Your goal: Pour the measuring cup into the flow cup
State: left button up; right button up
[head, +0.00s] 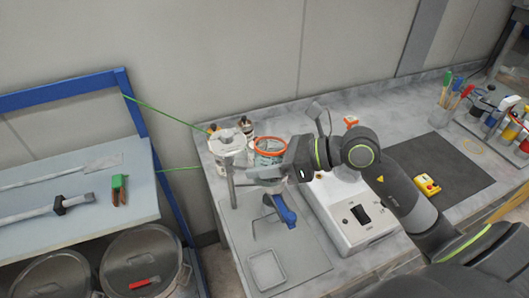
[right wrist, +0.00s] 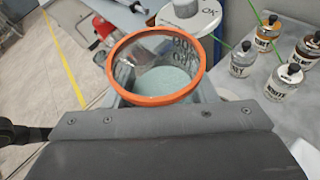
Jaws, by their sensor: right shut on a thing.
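The measuring cup (head: 270,146) is clear with an orange rim, and my right gripper (head: 272,170) is shut on it. In the right wrist view the measuring cup (right wrist: 153,70) has dark markings on its wall and pale green liquid inside. The cup looks roughly upright. A pale grey round-topped piece on a post (head: 228,141), which looks like the flow cup on its stand, is just left of the measuring cup. In the right wrist view a pale disc marked "OK" (right wrist: 205,21) is just beyond the rim. My left gripper is not in view.
Labelled bottles (right wrist: 283,82) stand behind the measuring cup. A white machine with a black switch (head: 352,218) is to the right. A square tray (head: 267,270) and a blue-handled tool (head: 285,212) are in front. A blue-framed bench (head: 75,215) stands left.

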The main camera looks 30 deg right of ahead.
jog(key=m+p, duration=0.1)
jog(key=s+m+g+y+p, duration=0.1)
jog(key=shift+a+f+m+y, duration=0.3)
jog(key=shift+a+f+m, duration=0.05)
jog(key=shift+f+m, duration=0.05)
jog(key=shift+a+f+m+g+y+p, duration=0.1)
jog(key=shift+f+m+g+y+p, duration=0.3)
jog(key=shift+m+y+p, duration=0.45)
jog(key=shift+s+f+m, duration=0.1)
jog(key=shift+f+m, duration=0.05)
jog(key=shift+m, duration=0.3)
jog(key=shift+m, duration=0.4)
jog(key=shift+r+m+g+y+p, duration=0.4)
jog(key=shift+r+m+y+p, duration=0.25)
jog(key=shift+r+m+p, duration=0.4)
dwell(1.1)
jog(key=shift+r+m, duration=0.15)
jog(key=shift+m, duration=0.5)
dwell(0.8)
jog(key=shift+w+r+y+p, duration=0.1)
jog(key=shift+w+y+p, duration=0.1)
jog(key=shift+y+p, duration=0.15)
jog(key=shift+m, duration=0.3)
